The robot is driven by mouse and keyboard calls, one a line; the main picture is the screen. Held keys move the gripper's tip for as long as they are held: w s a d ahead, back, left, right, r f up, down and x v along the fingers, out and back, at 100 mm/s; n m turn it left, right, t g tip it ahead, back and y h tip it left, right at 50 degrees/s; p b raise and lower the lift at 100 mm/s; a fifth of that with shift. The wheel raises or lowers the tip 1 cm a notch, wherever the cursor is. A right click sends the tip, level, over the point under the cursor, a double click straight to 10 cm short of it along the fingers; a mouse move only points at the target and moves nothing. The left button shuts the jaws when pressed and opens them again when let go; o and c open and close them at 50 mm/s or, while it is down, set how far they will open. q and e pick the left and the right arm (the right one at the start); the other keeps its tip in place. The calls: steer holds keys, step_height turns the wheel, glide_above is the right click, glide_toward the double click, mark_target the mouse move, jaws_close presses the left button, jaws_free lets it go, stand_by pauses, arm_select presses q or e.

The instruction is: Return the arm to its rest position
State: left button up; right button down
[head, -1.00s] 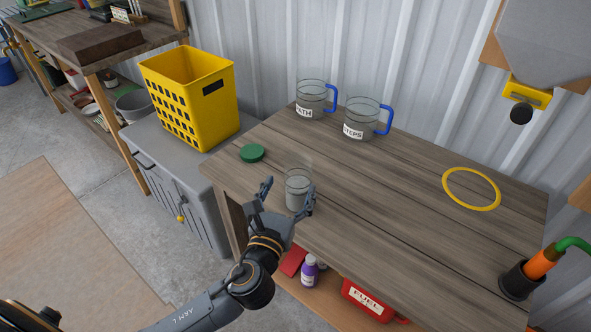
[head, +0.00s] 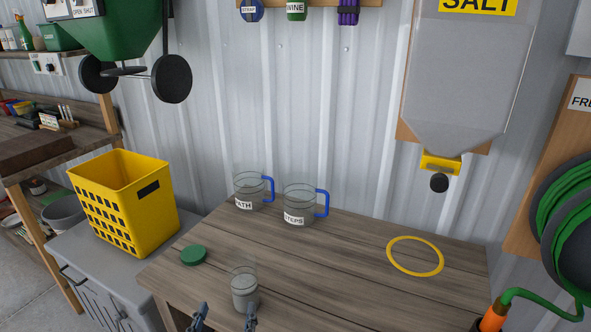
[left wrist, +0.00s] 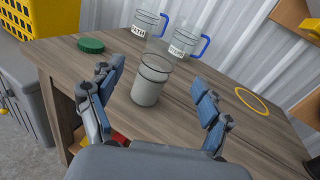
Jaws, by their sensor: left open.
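My left gripper (head: 223,318) shows only its fingertips at the bottom edge of the head view. In the left wrist view its two fingers (left wrist: 158,110) are spread wide and hold nothing. A clear jar with grey contents (head: 245,288) stands upright on the wooden table (head: 330,275), just beyond the fingertips. The jar also shows in the left wrist view (left wrist: 150,82), ahead of the open fingers and apart from them. My right gripper is in neither view.
A green lid (head: 193,255) lies left of the jar. Two blue-handled jugs, labelled PATH (head: 250,192) and STEPS (head: 300,206), stand at the back. A yellow ring (head: 415,257) lies to the right. A yellow basket (head: 125,205) stands left on a grey cabinet. The table's middle is clear.

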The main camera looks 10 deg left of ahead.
arm_select(q)
steer(key=s+a+f+n+g+y, duration=0.1)
steer(key=s+a+f+n+g, duration=0.25)
steer(key=n, duration=0.45)
steer(key=s+a+f+n+g+y, duration=0.1)
steer(key=s+a+f+n+g, duration=0.3)
steer(key=n, duration=0.5)
steer(key=s+d+f+n+g+h, duration=0.4)
steer(key=s+f+n+g, duration=0.35)
steer(key=s+n, duration=0.7)
step_height(320, 180, down, 26)
steer(key=p, duration=0.2)
steer(key=s+a+f+g+p, duration=0.1)
steer(key=s+a+f, duration=0.1)
steer(key=s+f, duration=1.2)
steer(key=shift+s+a+g+y, duration=0.35)
steer(key=shift+s+g+y, duration=0.05)
steer(key=shift+s, duration=0.7)
